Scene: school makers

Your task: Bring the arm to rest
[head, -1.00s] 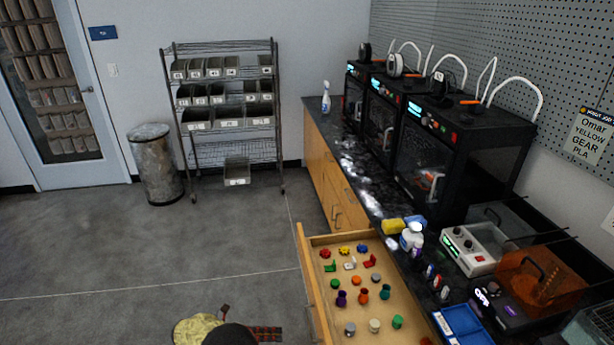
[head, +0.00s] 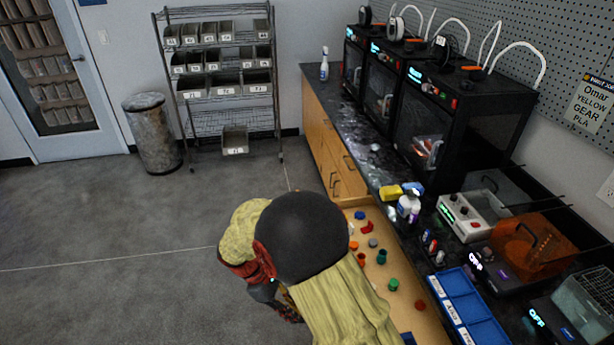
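My arm, with yellow cover, red parts and a large dark round joint, fills the lower middle of the head view. It is folded in front of the open drawer (head: 404,292) and hides its left part. Small dark and grey parts show below the joint, but I cannot make out my gripper's fingertips or whether they hold anything. In the drawer I see a teal piece (head: 382,257), a green piece (head: 393,285) and a red piece (head: 420,305), among several small coloured parts.
The black counter (head: 375,160) carries several 3D printers (head: 455,125), a spray bottle (head: 324,64), a yellow sponge (head: 389,192), a white bottle (head: 407,206) and a blue tray (head: 452,283). A wire shelf (head: 210,122) and a bin (head: 152,135) stand behind. The floor at left is clear.

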